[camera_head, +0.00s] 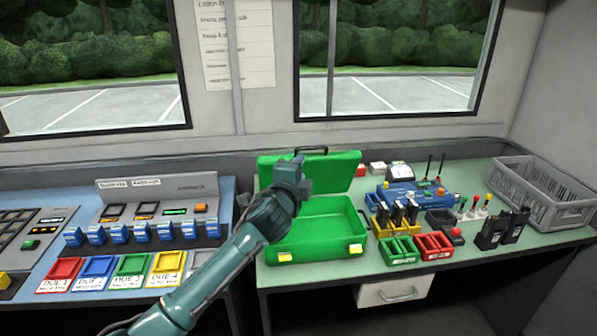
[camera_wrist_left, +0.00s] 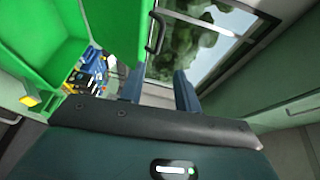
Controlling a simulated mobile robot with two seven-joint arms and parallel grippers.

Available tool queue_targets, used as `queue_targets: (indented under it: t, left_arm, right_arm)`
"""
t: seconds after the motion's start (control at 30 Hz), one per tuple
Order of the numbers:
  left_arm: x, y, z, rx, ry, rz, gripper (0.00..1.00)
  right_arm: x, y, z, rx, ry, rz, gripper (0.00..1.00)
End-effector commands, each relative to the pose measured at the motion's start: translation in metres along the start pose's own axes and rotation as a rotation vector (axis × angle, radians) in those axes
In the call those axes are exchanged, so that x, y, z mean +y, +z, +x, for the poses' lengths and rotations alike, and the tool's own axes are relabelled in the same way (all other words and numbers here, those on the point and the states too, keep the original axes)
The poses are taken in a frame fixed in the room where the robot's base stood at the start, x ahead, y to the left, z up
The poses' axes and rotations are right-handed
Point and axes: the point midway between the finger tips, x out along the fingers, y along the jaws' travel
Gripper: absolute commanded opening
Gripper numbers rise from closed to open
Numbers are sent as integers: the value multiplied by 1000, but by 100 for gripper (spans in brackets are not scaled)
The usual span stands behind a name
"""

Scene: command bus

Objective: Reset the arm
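My left arm (camera_head: 222,262) rises from the bottom of the head view and reaches up in front of the open green case. My left gripper (camera_head: 299,163) is at its end, overlapping the left part of the case's lid in that view; its fingers are hard to make out there. In the left wrist view, the two fingers of the left gripper (camera_wrist_left: 158,86) stand apart with nothing held between them. My right arm and gripper are not in view.
The open green case (camera_head: 330,222) sits on the green worktop, its lid raised at the back. Right of it are green and red trays, a blue device (camera_head: 412,193), radios and a grey crate (camera_head: 543,193). A control console (camera_head: 160,190) with colored trays lies left. Windows are behind.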

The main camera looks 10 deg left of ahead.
Motion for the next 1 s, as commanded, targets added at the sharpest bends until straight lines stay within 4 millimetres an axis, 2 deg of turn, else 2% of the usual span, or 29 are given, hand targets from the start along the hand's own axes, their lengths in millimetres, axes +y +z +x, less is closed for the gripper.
queue_targets:
  t: [0.07, 0.13, 0.17, 0.27, 0.37, 0.4, 0.5, 0.57, 0.7, 0.8, 0.9, 1.0]
  left_arm:
    - [3, 0, -1, 1, 4, -7, 33]
    - [16, -1, -5, 7, 23, -37, 33]
    - [26, -2, -8, 12, 37, -61, 33]
    - [74, -4, -29, 27, 109, -191, 33]
    - [135, -5, -64, 31, 204, -385, 33]
    - [158, -5, -81, 26, 241, -467, 33]
    - [211, -3, -127, -3, 330, -671, 33]
    - [239, -1, -157, -32, 379, -791, 33]
    - [293, 6, -231, -128, 473, -1056, 33]
    - [319, 13, -282, -208, 520, -1219, 33]
    - [335, 19, -322, -282, 547, -1341, 33]
    - [343, 24, -350, -334, 561, -1418, 33]
  right_arm:
    - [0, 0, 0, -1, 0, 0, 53]
    - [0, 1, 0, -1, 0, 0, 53]
    - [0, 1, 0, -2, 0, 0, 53]
    - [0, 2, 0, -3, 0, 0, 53]
    - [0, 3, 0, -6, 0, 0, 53]
    - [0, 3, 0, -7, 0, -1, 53]
    - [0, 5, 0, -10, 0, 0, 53]
    - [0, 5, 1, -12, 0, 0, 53]
    - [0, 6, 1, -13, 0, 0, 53]
    - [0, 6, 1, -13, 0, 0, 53]
    - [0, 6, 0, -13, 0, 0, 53]
    - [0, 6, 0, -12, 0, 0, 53]
